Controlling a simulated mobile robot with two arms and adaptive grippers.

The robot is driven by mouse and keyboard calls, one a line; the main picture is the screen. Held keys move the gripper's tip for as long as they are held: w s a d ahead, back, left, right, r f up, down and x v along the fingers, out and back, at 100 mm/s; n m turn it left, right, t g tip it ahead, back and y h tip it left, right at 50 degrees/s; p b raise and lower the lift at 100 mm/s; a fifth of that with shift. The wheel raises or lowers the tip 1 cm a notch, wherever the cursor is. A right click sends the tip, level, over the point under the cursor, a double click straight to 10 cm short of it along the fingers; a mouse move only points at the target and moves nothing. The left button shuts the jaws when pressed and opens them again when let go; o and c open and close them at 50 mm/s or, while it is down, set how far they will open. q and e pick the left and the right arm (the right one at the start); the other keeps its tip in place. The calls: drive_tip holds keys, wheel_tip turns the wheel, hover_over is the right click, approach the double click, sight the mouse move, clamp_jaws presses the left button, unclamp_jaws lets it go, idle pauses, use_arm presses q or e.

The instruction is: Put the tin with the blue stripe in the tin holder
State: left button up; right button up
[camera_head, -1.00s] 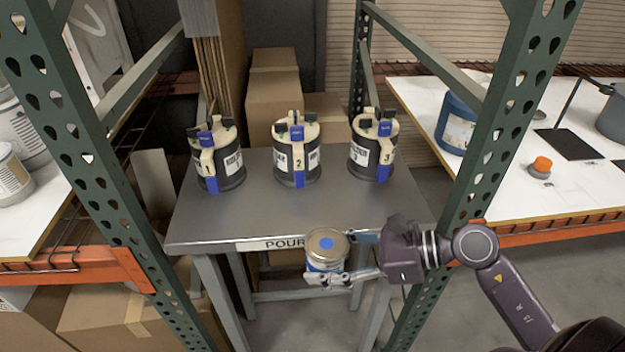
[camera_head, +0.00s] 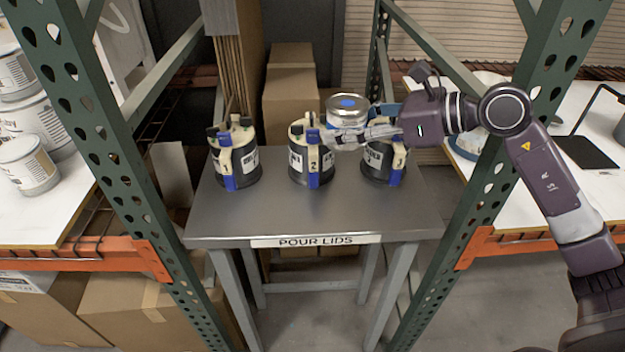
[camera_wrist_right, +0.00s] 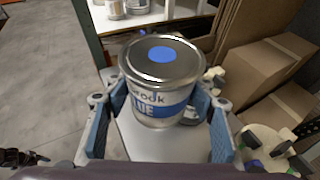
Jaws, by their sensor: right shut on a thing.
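The tin with the blue stripe (camera_head: 347,104) is silver with a blue dot on its lid. In the wrist view the tin (camera_wrist_right: 160,103) is upright between blue finger pads. My right gripper (camera_head: 346,138) is shut on it, holding it raised above the table's back part. In the head view it overlaps the gap between the middle and right cream-topped containers. My left gripper is not clearly in view.
Cream-topped dark containers with blue clips stand left (camera_head: 235,155), middle (camera_head: 312,155) and right (camera_head: 383,165) on the grey table (camera_head: 250,220), labelled POUR LIDS. Its front is bare. Green rack posts flank it. A white shelf (camera_head: 25,215) holds tins at left.

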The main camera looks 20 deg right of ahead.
drive_tip(key=shift+w+d+r, duration=0.25)
drive_tip(key=shift+r, duration=0.25)
drive_tip(key=p, duration=0.2)
hover_over(340, 208)
wheel_tip(340, 208, down, 19)
drive_tip(key=shift+w+r, duration=0.1)
drive_tip(key=shift+r, duration=0.1)
drive_tip(key=shift+f, duration=0.5)
drive_tip(key=shift+f, duration=0.15)
drive_tip(key=o, duration=1.4)
drive_tip(key=shift+c, duration=0.2)
